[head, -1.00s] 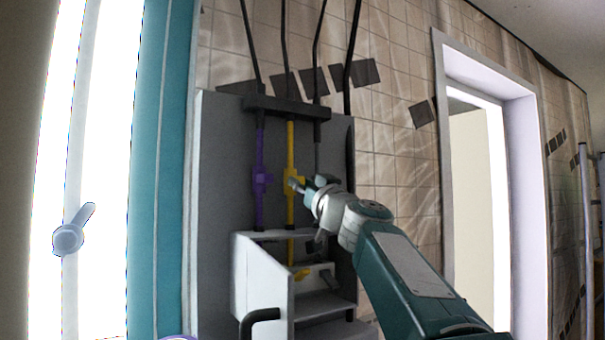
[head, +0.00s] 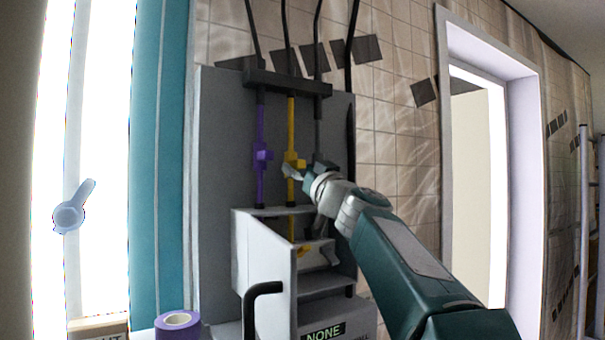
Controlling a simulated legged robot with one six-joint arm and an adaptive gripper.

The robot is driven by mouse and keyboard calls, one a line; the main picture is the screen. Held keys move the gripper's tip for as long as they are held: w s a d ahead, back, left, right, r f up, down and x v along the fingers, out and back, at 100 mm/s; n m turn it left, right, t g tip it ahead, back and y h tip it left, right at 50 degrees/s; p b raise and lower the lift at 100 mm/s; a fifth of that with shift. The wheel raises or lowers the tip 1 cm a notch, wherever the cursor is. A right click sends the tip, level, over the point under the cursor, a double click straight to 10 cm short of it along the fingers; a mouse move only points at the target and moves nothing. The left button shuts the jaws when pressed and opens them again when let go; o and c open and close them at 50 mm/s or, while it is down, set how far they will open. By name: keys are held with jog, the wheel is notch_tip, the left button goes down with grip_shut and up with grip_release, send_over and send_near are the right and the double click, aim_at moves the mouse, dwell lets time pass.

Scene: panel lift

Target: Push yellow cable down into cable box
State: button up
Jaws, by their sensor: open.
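The yellow cable (head: 291,125) hangs upright on the grey panel in the head view, between a purple cable and a dark one. It has a yellow cross-shaped handle partway down, and its dark lower end meets the top of the cable box (head: 263,255). Some yellow shows inside the box below. My gripper (head: 290,173) is open at the yellow handle's lower right side. One finger overlaps the handle in the picture; I cannot tell whether it touches. The other finger is not clearly visible.
The purple cable (head: 261,155) hangs just left of the yellow one. A black bent handle (head: 262,288) sticks out in front of the box. A purple tape roll (head: 178,325) stands at the lower left. A doorway (head: 490,180) is at the right.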

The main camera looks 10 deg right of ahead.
jog(key=v, duration=1.2)
jog(key=shift+f, duration=0.1)
